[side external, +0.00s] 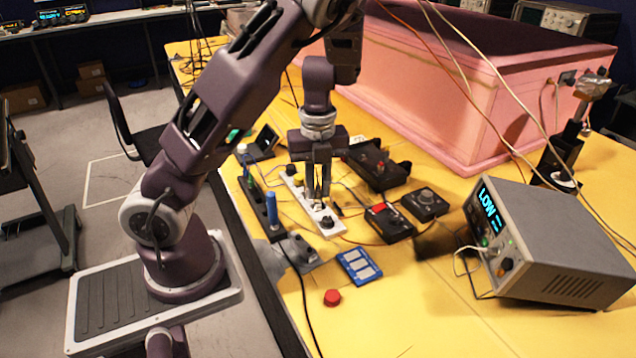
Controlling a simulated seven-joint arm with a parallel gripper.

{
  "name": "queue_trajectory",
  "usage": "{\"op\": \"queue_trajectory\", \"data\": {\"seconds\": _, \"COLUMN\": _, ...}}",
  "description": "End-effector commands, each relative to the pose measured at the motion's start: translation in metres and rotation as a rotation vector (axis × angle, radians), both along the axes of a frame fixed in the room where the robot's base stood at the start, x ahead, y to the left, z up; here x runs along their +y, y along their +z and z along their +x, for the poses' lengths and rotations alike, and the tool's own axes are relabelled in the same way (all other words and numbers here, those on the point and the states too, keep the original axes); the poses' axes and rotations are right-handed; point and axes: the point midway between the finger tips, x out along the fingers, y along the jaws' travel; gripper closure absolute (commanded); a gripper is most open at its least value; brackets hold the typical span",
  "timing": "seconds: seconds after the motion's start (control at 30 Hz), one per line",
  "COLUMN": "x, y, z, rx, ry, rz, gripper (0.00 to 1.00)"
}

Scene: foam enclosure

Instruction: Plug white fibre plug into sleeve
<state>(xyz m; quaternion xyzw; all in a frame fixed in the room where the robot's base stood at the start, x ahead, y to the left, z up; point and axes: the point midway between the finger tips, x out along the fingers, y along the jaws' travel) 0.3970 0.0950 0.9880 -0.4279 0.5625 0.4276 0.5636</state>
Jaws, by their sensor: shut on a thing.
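My gripper (319,192) points straight down over the yellow table, with its fingers close together. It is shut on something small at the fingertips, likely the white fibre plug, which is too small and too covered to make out. The fingertips are at or just above a long white strip (329,221) with dark round fittings. I cannot tell which fitting is the sleeve, or whether the held thing touches it.
A black strip with a blue upright cylinder (272,207) stands left of the white strip. Black boxes (425,204) lie to the right. A blue panel (359,265), a red button (332,297) and a grey instrument (560,240) are nearer. Loose cables cross the table.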

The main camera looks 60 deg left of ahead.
Motion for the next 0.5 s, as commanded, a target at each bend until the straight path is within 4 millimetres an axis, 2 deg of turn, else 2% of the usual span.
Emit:
{"op": "queue_trajectory", "data": {"seconds": 0.07, "x": 0.0000, "y": -0.0018, "z": -0.0003, "rx": 0.001, "ry": 0.001, "rz": -0.001, "gripper": 1.00}}
{"op": "queue_trajectory", "data": {"seconds": 0.1, "x": -0.0001, "y": -0.0020, "z": -0.0003, "rx": 0.001, "ry": 0.001, "rz": -0.001, "gripper": 0.79}}
{"op": "queue_trajectory", "data": {"seconds": 0.2, "x": 0.0000, "y": -0.0018, "z": -0.0002, "rx": 0.001, "ry": 0.000, "rz": 0.000, "gripper": 0.60}}
{"op": "queue_trajectory", "data": {"seconds": 0.5, "x": -0.0001, "y": -0.0007, "z": 0.0000, "rx": 0.000, "ry": 0.000, "rz": 0.000, "gripper": 0.58}}
